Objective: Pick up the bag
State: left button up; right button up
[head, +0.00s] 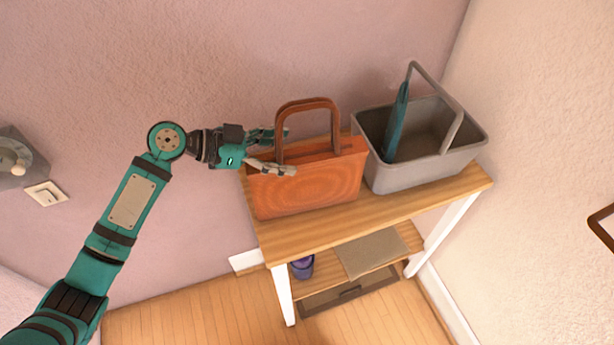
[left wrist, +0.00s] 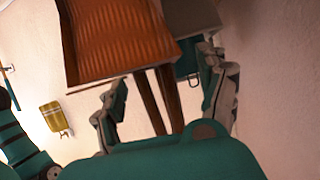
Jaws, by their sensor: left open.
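The bag (head: 310,187) is orange-brown with a tall brown handle (head: 308,104), and stands upright on the wooden table (head: 300,232). My left gripper (head: 280,152) comes in from the left at the bag's upper left side, with its fingers open around the handle's near leg. In the left wrist view the bag (left wrist: 120,40) fills the upper left, and its handle legs (left wrist: 158,100) run down between the open fingers of my left gripper (left wrist: 165,95). I cannot tell whether a finger touches the handle. My right gripper is not in view.
A grey basket (head: 425,172) with a raised handle and a teal folded thing (head: 396,125) in it stands close to the bag's right. A lower shelf holds a purple pot (head: 302,267) and a flat beige cloth (head: 372,252). A wall runs close behind the table.

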aim_at(301, 155)
pick_arm(q)
jog(key=p+x, duration=0.1)
jog(key=x, duration=0.3)
jog(key=shift+s+f, duration=0.1)
jog(key=shift+s, duration=0.05)
grip_shut()
jog(key=shift+r, duration=0.2)
